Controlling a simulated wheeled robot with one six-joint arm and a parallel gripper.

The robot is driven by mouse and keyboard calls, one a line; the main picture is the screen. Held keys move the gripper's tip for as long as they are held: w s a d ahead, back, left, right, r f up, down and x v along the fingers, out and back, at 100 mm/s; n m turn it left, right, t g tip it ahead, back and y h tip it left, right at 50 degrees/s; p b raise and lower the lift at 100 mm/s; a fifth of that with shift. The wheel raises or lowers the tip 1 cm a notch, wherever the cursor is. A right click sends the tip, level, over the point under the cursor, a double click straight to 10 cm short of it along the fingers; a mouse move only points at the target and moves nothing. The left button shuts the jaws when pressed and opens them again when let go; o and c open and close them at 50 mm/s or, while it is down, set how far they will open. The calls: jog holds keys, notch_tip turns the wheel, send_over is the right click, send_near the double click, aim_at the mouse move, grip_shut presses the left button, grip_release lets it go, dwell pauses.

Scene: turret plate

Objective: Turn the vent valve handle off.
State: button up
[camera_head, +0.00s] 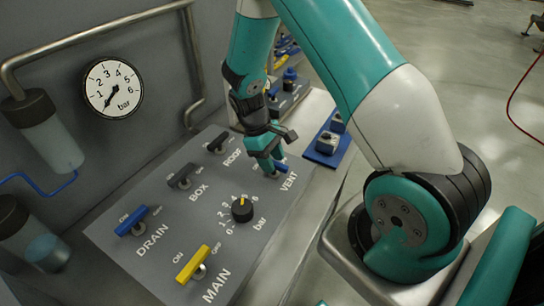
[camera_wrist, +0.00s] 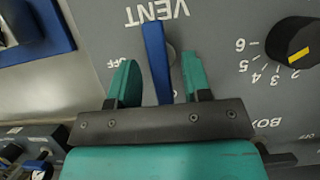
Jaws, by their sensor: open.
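The blue vent valve handle (camera_head: 281,166) is on the panel above the VENT label, partly covered by my gripper (camera_head: 268,163) in the head view. In the wrist view the handle (camera_wrist: 156,55) is a long blue bar standing upright in the picture. It lies between the two teal fingers of my gripper (camera_wrist: 160,60), with a gap on each side. My gripper is open. An OFF mark shows left of the handle; the mark on the right is mostly hidden by a finger.
The grey panel (camera_head: 165,258) also carries a blue DRAIN handle (camera_head: 138,220), a yellow MAIN handle (camera_head: 193,264), dark BOX (camera_head: 184,177) and ROOF (camera_head: 217,141) handles, and a black bar knob (camera_head: 242,209). A gauge (camera_head: 113,88) and pipes are behind. A blue tray (camera_head: 331,150) lies right.

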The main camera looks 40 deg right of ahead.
grip_shut()
jog(key=shift+m, duration=0.4)
jog(key=m+y, duration=0.2)
jog(key=m, duration=0.2)
jog(key=shift+w+d+b, duration=0.1)
jog(key=shift+d+b, duration=0.05)
jog(key=shift+b, duration=0.15)
jog(key=m, duration=0.2)
jog(key=m+y, duration=0.1)
jog(key=m, duration=0.1)
jog(key=shift+d+y, duration=0.1)
jog(key=shift+y, duration=0.2)
jog(key=m, duration=0.2)
jog(key=m+t+y, duration=0.1)
jog(key=m, duration=0.2)
jog(key=shift+d+r+t, duration=0.1)
jog(key=shift+t, duration=0.2)
jog(key=shift+m+t+y+p, duration=0.35)
jog(key=shift+m+t+y, duration=0.25)
jog(key=shift+m, duration=1.4)
jog(key=shift+d, duration=0.1)
